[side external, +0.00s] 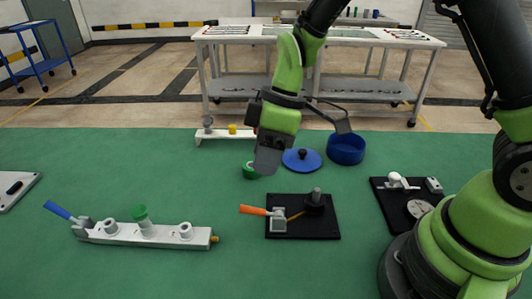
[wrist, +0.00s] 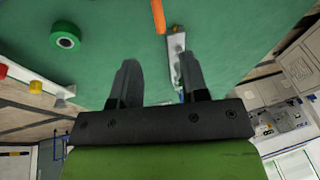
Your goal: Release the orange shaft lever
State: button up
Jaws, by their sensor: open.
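The orange lever (side external: 253,210) sticks out to the left from a metal clamp body (side external: 278,220) on a black base plate (side external: 325,228). The lever lies nearly level. Beside the clamp, a dark round part with a grey upright pin (side external: 316,194) stands on the same plate. My gripper (side external: 267,167) is open and empty, above and behind the lever, apart from it. In the wrist view, the two fingers (wrist: 160,75) are spread, and the orange lever (wrist: 158,15) shows at the top edge beyond them. The clamp body is out of that view.
A white manifold (side external: 160,234) with a blue handle lies left. A green ring (side external: 249,170), a blue lid (side external: 301,160) and a blue bowl (side external: 346,149) are near my gripper. A black gauge board (side external: 400,201) is right. Green mat in front is clear.

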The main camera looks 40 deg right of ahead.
aim_at(253, 211)
jog(key=a+f, duration=0.1)
jog(key=f, duration=0.2)
jog(key=a+f+g+h, duration=0.1)
jog(key=f, duration=0.2)
jog(key=a+f+g+h, duration=0.1)
jog(key=f, duration=0.3)
jog(key=shift+w+a, duration=0.25)
jog(key=shift+w, duration=0.05)
jog(key=shift+c, duration=0.2)
grip_shut()
